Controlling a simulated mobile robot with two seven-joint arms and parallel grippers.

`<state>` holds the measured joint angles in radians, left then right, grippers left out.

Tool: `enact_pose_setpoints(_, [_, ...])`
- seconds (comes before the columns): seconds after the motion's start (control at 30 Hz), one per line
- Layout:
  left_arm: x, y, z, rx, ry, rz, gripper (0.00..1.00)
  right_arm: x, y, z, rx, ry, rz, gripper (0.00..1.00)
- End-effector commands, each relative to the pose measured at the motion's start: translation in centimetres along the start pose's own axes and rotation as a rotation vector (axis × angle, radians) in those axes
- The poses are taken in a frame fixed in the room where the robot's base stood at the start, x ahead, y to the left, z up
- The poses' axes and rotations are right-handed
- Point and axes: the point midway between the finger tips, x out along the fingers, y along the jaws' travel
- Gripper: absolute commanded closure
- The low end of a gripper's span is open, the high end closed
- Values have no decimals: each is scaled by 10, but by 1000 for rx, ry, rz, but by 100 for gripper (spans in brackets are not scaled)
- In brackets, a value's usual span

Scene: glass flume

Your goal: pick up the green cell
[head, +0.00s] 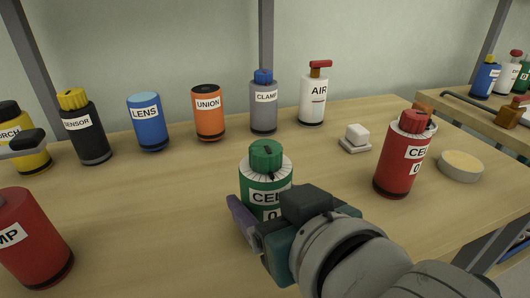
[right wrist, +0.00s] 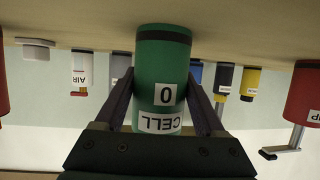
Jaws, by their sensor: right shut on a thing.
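The green cell (head: 266,172) is a green cylinder with a ridged green cap and white labels reading CELL and 0. It is upright near the middle of the bench in the head view. My right gripper (head: 262,218) is shut on its body from the front right. In the right wrist view the cell (right wrist: 162,75) appears upside down between the two fingers of the gripper (right wrist: 160,95). The hand hides its lower part in the head view, and I cannot tell whether its base touches the bench. My left gripper is not in view.
A red cell (head: 402,155) stands to the right, with a pale round disc (head: 460,166) beyond it. A red bottle (head: 30,240) stands front left. Several labelled bottles, including the orange UNION one (head: 208,113), line the back. The bench (head: 150,215) is clear left of the cell.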

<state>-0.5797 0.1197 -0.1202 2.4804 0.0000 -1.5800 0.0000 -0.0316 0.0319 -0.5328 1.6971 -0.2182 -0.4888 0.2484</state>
Motion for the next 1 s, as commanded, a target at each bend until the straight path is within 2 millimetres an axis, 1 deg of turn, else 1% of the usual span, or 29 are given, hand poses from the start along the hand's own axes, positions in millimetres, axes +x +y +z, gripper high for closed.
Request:
enact_pose_setpoints(0.03, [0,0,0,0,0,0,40,0,0,0,0,0,0,39])
enact_pose_setpoints(0.07, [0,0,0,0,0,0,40,0,0,0,0,0,0,43])
enact_pose_setpoints(0.5, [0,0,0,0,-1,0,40,0,0,0,0,-1,0,92])
enact_pose_setpoints(0.8, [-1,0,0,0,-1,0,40,-1,0,-3,0,2,0,93])
enact_pose_setpoints(0.87, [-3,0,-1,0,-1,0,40,-3,0,-7,0,2,0,93])
enact_pose_setpoints(0.97, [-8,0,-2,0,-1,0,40,-7,0,-18,0,4,0,93])
enact_pose_setpoints(1.0, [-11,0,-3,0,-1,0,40,-9,0,-24,0,4,0,93])
